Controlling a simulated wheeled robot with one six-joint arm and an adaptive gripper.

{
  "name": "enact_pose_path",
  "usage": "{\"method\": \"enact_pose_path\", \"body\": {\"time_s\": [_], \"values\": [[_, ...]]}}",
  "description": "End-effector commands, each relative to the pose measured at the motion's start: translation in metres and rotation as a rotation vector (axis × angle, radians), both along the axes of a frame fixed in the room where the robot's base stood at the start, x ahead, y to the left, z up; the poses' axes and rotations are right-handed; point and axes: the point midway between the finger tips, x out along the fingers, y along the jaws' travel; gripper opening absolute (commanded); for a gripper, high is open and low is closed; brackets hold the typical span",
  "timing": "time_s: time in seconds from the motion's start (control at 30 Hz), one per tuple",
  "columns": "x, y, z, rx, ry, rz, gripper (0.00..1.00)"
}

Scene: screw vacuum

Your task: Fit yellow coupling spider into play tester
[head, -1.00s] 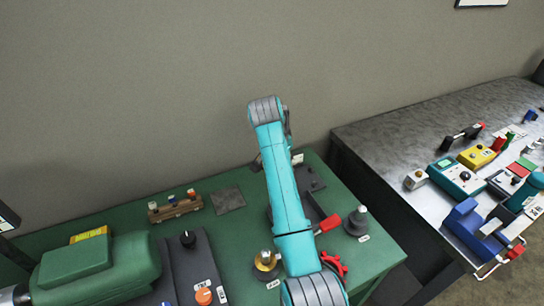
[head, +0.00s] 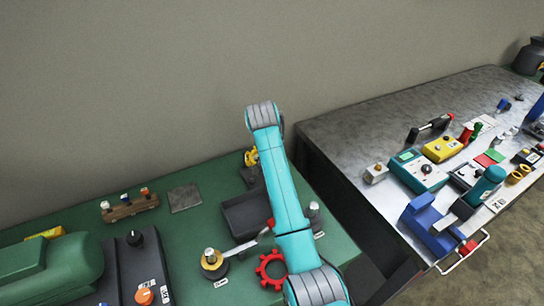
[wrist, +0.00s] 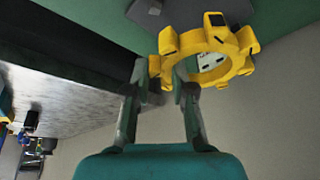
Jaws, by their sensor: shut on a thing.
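The yellow coupling spider (wrist: 252,45) is a toothed ring in the wrist view. My gripper (wrist: 160,80) is shut on one of its lobes, with the ring sticking out to the right. In the head view part of the yellow spider (head: 250,157) shows just left of my arm, over the far edge of the green table; the gripper is hidden there. I cannot tell for sure which fixture is the play tester. A dark fixture (head: 249,177) lies below the spider, partly hidden by my arm. A brass-based post (head: 213,265) stands nearer.
A red spider (head: 268,274) lies on the green table (head: 180,230) near my arm. A dark tray (head: 236,222), a red-handled lever and a grey post (head: 314,213) stand around it. A wooden rack (head: 130,207) is at left. The metal bench (head: 350,130) at right is crowded.

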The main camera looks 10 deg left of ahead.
Motion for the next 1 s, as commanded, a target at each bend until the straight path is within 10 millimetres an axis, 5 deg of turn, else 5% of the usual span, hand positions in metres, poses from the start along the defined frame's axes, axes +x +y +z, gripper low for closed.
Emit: {"method": "enact_pose_path", "body": {"time_s": [1.0], "values": [[0.000,0.000,-0.037,0.001,0.000,-0.001,0.00]]}}
